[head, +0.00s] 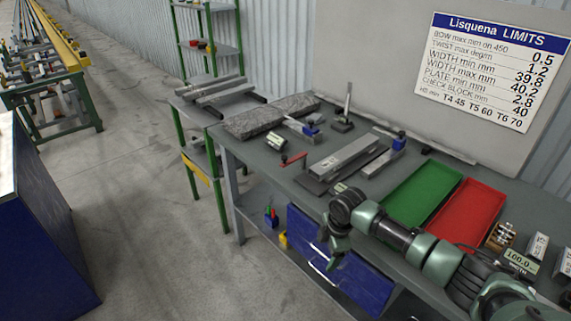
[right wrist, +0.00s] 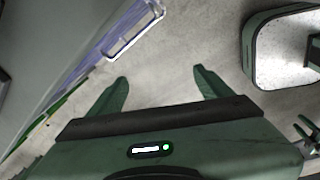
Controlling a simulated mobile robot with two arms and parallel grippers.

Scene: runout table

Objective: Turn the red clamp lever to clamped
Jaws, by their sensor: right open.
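The red clamp lever (head: 293,159) is a small red bar on the grey bench, left of the metal bar fixture, with a dark knob or round part beside it. It is clear of any gripper. My right gripper (head: 336,262) hangs in front of the bench edge, by the blue drawers, below and to the right of the lever. In the right wrist view its two green fingers (right wrist: 161,84) are spread wide with nothing between them but floor. The lever does not show in the right wrist view.
A metal bar (head: 345,153) lies on the bench right of the lever. A green tray (head: 424,194) and a red tray (head: 467,212) are further right. A rough grey slab (head: 270,116) lies behind. My right forearm crosses in front of the bench. The floor at left is open.

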